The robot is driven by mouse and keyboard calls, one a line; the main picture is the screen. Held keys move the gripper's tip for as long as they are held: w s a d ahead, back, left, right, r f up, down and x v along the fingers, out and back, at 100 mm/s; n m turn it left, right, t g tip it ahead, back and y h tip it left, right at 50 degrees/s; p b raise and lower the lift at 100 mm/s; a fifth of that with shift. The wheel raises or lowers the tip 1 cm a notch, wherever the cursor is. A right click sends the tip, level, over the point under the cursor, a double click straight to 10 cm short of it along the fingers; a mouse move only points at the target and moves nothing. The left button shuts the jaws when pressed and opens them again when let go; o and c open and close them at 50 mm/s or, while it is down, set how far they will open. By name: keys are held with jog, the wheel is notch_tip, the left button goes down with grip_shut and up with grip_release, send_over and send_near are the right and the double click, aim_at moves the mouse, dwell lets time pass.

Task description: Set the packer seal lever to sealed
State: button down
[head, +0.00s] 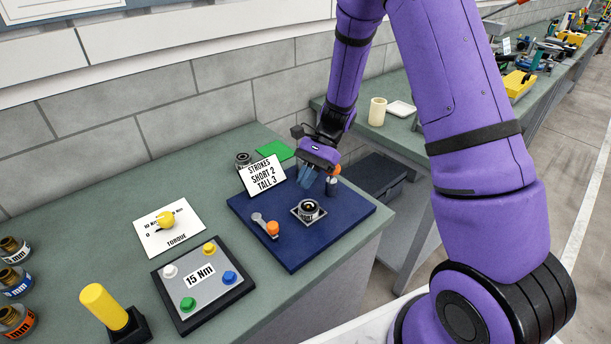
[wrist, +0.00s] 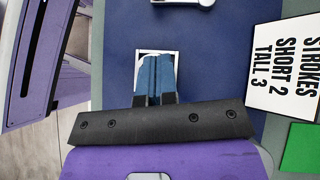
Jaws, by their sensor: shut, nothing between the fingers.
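A small lever with an orange knob (head: 272,228) lies on the dark blue board (head: 292,258), its grey pivot end pointing back and left. No mark for sealed can be read on it. Part of a pale fitting (wrist: 185,3) shows at the top edge of the wrist view. My gripper (head: 307,181) has blue fingers pointing down over the rear part of the board, apart from the lever. In the wrist view the shut, empty fingers (wrist: 155,65) cover most of a white square plate (wrist: 171,53).
A spool (head: 308,208) sits on a square plate right of the lever. A dark post with an orange top (head: 333,178) stands beside my gripper. A strokes sign (head: 262,175) stands behind the board. A button panel (head: 203,277) and yellow handle (head: 104,306) are at the left.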

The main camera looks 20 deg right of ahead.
jog(key=x, duration=0.6)
jog(key=shift+s+a+f, duration=0.15)
jog(key=shift+a+f, duration=0.05)
jog(key=shift+s+a+r, duration=0.1)
jog(key=shift+s+a, duration=0.2)
jog(key=shift+a, duration=0.2)
jog(key=shift+s+a, duration=0.3)
jog(key=shift+a, duration=0.25)
jog(key=shift+s+a, duration=0.3)
jog(key=shift+a, duration=0.3)
